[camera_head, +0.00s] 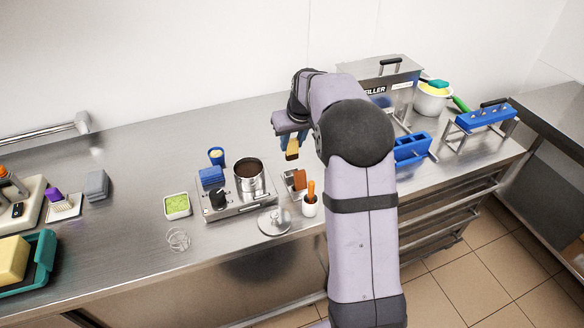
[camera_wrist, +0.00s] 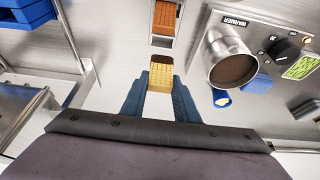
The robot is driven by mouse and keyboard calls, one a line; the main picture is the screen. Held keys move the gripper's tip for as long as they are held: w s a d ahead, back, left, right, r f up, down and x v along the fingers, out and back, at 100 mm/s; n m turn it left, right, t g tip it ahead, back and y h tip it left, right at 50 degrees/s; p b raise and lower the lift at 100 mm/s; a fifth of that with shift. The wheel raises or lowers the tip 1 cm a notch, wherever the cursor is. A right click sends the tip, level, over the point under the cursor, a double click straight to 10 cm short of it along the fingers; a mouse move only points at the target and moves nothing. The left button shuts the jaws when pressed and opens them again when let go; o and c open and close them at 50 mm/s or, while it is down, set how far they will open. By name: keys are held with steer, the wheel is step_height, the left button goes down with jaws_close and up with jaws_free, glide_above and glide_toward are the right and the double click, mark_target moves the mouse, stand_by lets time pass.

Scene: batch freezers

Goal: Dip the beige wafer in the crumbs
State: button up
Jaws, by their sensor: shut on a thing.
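My gripper (camera_head: 291,143) is shut on the beige wafer (camera_head: 292,154) and holds it in the air above the back part of the counter. In the wrist view the wafer (camera_wrist: 160,77) sits between the two blue fingers of my gripper (camera_wrist: 160,84), with its gridded face showing. The green crumbs lie in a small pale tray (camera_head: 165,209) on the counter, left of the warmer and well apart from the wafer. The tray also shows at the right of the wrist view (camera_wrist: 300,68).
The warmer (camera_head: 238,208) carries a metal pot (camera_head: 250,184) of dark liquid.

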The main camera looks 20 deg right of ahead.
mark_target(293, 159)
steer(key=shift+f+p, duration=1.25)
steer(key=shift+f, duration=2.7)
steer(key=shift+f, duration=0.25)
steer(key=o, duration=1)
steer(key=shift+r, duration=0.15)
steer(key=b+v, duration=0.3)
steer(key=v, duration=0.2)
steer(key=shift+s+r+b, duration=0.15)
steer(key=shift+r+b, duration=0.15)
steer(key=shift+r, duration=0.05)
steer(key=shift+s+r, duration=0.3)
steer(key=shift+r, duration=0.4)
